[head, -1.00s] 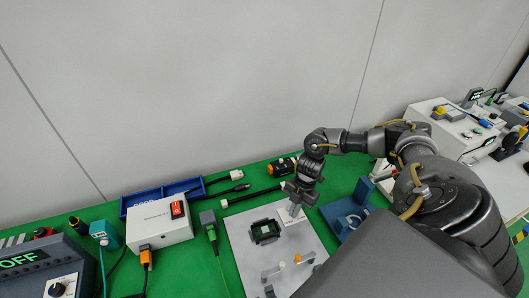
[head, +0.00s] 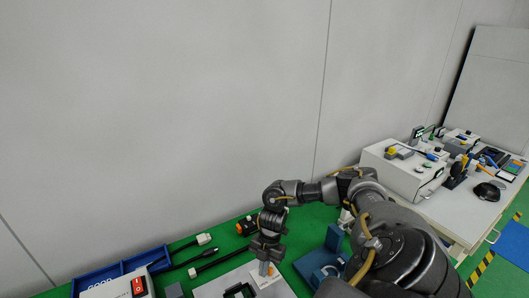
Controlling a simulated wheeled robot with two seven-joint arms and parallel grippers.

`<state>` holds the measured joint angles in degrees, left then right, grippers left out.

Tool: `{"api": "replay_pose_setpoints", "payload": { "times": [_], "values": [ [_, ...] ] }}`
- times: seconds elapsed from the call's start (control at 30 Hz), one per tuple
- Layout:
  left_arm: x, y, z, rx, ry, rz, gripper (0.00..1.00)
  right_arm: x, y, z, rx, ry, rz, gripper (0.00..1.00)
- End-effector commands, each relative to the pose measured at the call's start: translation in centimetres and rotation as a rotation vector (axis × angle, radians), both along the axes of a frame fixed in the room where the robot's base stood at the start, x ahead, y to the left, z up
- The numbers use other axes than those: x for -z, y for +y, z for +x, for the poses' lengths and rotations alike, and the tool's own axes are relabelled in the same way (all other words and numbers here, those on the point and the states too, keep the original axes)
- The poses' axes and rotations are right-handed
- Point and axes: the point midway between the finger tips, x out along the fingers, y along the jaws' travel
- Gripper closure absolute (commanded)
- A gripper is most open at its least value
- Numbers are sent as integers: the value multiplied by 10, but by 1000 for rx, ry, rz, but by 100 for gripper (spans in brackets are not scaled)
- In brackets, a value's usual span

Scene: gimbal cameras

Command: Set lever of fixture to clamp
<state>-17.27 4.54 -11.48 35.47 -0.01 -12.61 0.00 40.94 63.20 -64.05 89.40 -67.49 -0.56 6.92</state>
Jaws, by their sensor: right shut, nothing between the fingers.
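The fixture is a light grey plate (head: 212,289) on the green mat, cut off by the bottom edge of the head view. A dark square socket (head: 240,291) on it shows only in part. The lever is not in the picture now. My right gripper (head: 264,268) is shut and empty, pointing down over the back right part of the plate, close to a pale label. I cannot tell whether its fingertips touch the plate. My left gripper is not in view.
A blue tray (head: 120,268), a white box with a red switch (head: 138,287) and dark cables (head: 205,261) lie left of the plate. A blue stand (head: 322,262) is close on the right. A grey wall is behind, and a cluttered white table (head: 460,205) stands farther right.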

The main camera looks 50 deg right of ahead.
Motion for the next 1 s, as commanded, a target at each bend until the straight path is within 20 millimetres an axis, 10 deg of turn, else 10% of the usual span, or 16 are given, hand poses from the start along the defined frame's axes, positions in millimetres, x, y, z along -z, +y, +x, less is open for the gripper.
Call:
{"api": "replay_pose_setpoints", "payload": {
  "times": [0.4,1.0],
  "values": [
    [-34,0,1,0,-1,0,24,-7,44,-7,-3,2,6,100],
    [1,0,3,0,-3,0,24,-92,8,2,-3,-2,0,100]
  ]
}}
